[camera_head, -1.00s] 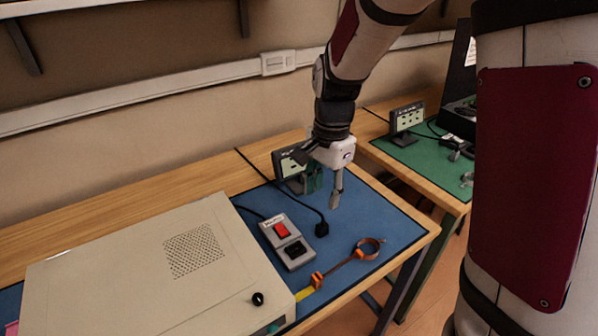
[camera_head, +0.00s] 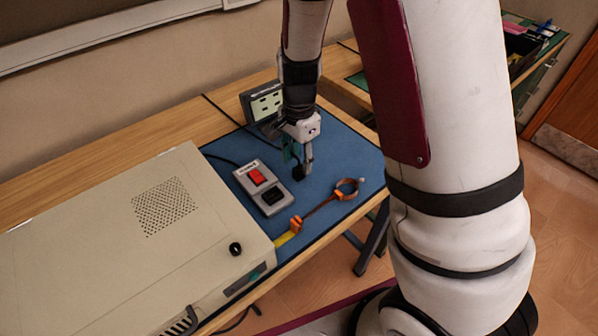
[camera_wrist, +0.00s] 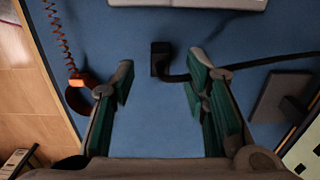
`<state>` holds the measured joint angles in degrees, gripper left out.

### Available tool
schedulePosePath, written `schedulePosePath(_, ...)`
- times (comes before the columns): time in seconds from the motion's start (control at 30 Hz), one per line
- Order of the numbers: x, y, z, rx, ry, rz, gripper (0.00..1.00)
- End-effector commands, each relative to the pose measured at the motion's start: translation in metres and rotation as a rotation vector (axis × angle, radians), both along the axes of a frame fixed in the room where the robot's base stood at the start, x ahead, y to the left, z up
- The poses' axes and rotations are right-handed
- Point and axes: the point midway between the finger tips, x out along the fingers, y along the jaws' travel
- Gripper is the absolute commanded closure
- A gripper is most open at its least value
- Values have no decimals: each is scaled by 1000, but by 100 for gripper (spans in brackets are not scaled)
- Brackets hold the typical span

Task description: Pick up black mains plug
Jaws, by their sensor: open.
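The black mains plug (camera_head: 298,174) lies on the blue mat (camera_head: 345,150) in the head view, just below my gripper and partly hidden by it. In the wrist view the plug (camera_wrist: 160,58) is a small dark block with its black cable leading off to the right. My gripper (camera_head: 299,160) points down over the mat. In the wrist view my gripper (camera_wrist: 161,78) has its green-padded fingers spread, empty, with the plug centred slightly beyond the tips. I cannot tell how high the tips are above the mat.
A grey switch box (camera_head: 247,175) with a red rocker lies left of the plug. An orange ring with a coiled cord (camera_head: 322,205) lies in front. A small display stand (camera_head: 262,100) is behind my gripper. A large beige case (camera_head: 100,230) fills the left.

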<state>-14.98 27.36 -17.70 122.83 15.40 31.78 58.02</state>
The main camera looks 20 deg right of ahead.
Motion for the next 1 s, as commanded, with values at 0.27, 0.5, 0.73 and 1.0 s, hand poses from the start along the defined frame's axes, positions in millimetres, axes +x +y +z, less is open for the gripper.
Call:
schedulePosePath(0.27,1,-2,-38,0,4,-1,58)
schedulePosePath(0.5,1,-2,-42,0,1,1,58)
schedulePosePath(0.73,1,-2,-42,0,1,1,95)
schedulePosePath(1.0,1,-2,-42,0,1,1,98)
